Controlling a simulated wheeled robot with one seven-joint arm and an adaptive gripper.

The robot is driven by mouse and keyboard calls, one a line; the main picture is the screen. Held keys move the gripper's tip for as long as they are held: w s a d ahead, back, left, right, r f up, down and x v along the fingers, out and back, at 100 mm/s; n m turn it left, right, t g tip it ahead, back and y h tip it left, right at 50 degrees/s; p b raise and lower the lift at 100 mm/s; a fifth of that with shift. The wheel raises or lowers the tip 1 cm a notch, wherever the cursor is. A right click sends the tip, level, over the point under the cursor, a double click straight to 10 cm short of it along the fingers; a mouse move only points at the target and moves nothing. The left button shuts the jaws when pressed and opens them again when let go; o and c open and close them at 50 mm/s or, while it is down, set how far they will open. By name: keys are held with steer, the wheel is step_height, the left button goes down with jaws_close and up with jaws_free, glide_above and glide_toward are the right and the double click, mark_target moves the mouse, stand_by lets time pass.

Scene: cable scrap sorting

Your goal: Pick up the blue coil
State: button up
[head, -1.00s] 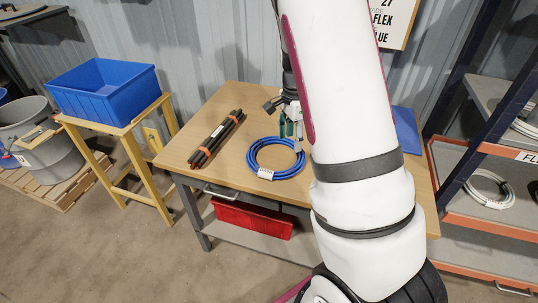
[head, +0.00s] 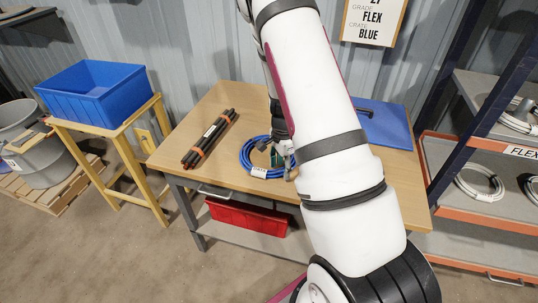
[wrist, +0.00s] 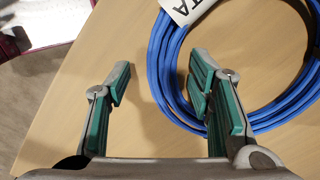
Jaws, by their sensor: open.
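The blue coil (head: 247,160) lies flat on the wooden table, partly hidden behind my gripper and arm in the head view. It carries a white tag (head: 259,172). In the wrist view the coil (wrist: 166,72) fills the upper right, with its tag (wrist: 186,8) at the top. My gripper (wrist: 159,84) is open and empty, its green-padded fingers apart. The right finger overlaps the coil's left side in the picture. The left finger is over bare table outside the ring. Whether a finger touches the coil cannot be told.
Black rods (head: 208,139) with orange bands lie left of the coil. A blue flat panel (head: 384,126) lies at the table's right. A blue crate (head: 98,92) stands on a yellow stand at left. A shelf (head: 472,150) with white coils stands at right. The table's front left is clear.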

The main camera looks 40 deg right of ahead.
steer(key=shift+f, duration=0.15)
jaws_close()
